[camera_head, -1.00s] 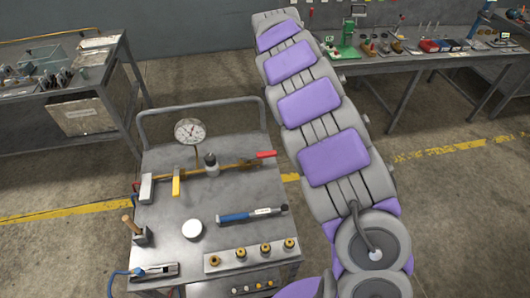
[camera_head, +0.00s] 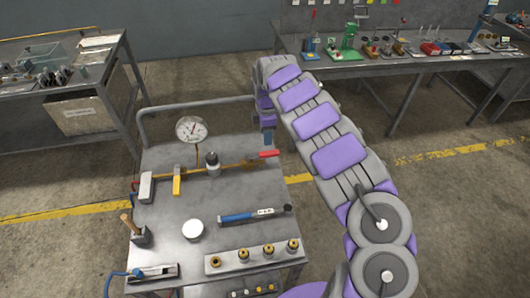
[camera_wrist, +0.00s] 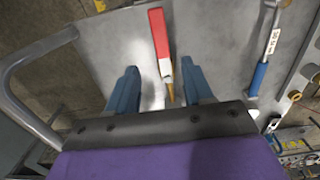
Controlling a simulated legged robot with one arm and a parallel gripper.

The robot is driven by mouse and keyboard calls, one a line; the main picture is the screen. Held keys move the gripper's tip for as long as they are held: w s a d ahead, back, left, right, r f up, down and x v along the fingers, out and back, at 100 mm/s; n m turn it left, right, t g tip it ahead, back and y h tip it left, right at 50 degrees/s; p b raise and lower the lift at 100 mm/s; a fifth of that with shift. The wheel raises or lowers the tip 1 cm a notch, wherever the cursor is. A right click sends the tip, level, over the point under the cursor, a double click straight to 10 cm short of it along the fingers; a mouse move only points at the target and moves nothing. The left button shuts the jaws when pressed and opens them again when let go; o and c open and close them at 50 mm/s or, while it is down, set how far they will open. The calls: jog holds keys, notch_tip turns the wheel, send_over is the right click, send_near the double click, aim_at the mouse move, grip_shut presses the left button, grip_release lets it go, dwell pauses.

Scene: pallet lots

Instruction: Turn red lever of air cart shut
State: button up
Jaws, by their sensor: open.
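The red lever (camera_head: 269,154) is at the right end of a brass pipe on the grey air cart (camera_head: 165,218), near its far right corner. In the head view it points right, roughly in line with the pipe. My gripper (camera_wrist: 158,68) is open, with blue fingers pointing at the cart top. In the wrist view the red lever (camera_wrist: 158,32) lies just beyond the fingertips, and its brass end runs between them. I see no contact.
A pressure gauge (camera_head: 192,129), a yellow lever (camera_head: 177,181) and a blue-handled tool (camera_head: 250,215) are on the cart. The cart's tube handle (camera_head: 200,105) rises at its far side. A workbench (camera_head: 420,60) stands at the back right, a side table (camera_head: 60,90) at the left.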

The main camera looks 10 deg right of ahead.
aim_at(269, 152)
jog(key=d+f, duration=0.1)
jog(key=f, duration=0.1)
jog(key=d+f+b, duration=0.1)
jog(key=f, duration=0.4)
jog(key=shift+s+d, duration=0.1)
jog(key=shift+d, duration=0.3)
jog(key=a+f+b, duration=0.1)
jog(key=a+f, duration=0.1)
jog(key=shift+a, duration=0.3)
jog(key=shift+d, duration=1.1)
jog(key=shift+c, duration=1.5)
jog(key=shift+a, duration=0.8)
jog(key=c, duration=0.6)
jog(key=shift+d, duration=0.15)
grip_shut()
jog(key=shift+d, duration=0.15)
